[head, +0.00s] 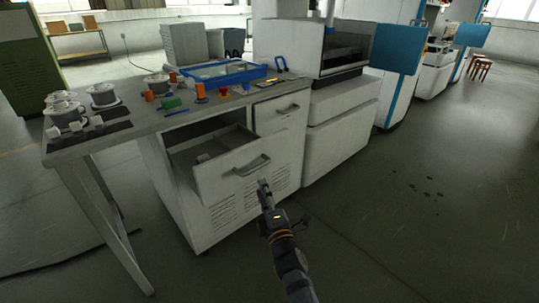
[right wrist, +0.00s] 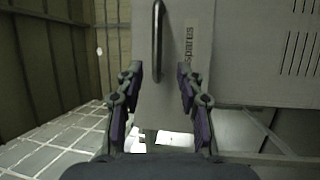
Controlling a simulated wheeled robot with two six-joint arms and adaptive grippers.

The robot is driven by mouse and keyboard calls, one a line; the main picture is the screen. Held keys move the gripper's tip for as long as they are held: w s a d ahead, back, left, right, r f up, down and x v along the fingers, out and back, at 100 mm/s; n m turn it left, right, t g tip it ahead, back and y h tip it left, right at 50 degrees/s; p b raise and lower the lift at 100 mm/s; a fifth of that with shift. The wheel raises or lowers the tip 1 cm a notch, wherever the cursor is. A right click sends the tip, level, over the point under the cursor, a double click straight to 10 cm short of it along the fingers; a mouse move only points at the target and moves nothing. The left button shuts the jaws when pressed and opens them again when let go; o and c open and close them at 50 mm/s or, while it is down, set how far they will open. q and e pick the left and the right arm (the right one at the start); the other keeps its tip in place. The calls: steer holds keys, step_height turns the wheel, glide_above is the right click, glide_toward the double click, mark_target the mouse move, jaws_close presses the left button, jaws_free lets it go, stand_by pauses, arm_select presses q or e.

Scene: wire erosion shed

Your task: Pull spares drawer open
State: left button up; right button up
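The spares drawer (head: 225,181) is in the upper left of the white cabinet under the bench and stands pulled out, its inside showing. Its bar handle (head: 252,165) is on the front. In the right wrist view, the drawer front (right wrist: 172,100) carries the label "spares", and the handle (right wrist: 157,40) shows at the top. My right gripper (head: 264,186) is just below and in front of the handle. Its fingers (right wrist: 161,76) are open with nothing gripped between them; the handle's end appears between the fingertips in the picture. My left gripper is not in view.
A second drawer (head: 277,113) to the right is shut. A white machine (head: 337,120) stands right of the cabinet. The floor (head: 430,220) at the right is largely clear.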

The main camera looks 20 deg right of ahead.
mark_target(256, 168)
steer(key=w, duration=0.3)
steer(key=w+r+b, duration=0.1)
steer(key=w, duration=0.2)
steer(key=w+d, duration=0.1)
steer(key=w, duration=0.2)
steer(key=shift+r+b, duration=0.4)
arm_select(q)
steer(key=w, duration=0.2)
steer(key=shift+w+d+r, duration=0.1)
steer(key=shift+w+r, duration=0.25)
arm_select(e)
steer(key=shift+w+r, duration=0.1)
steer(key=shift+w, duration=0.25)
jaws_close()
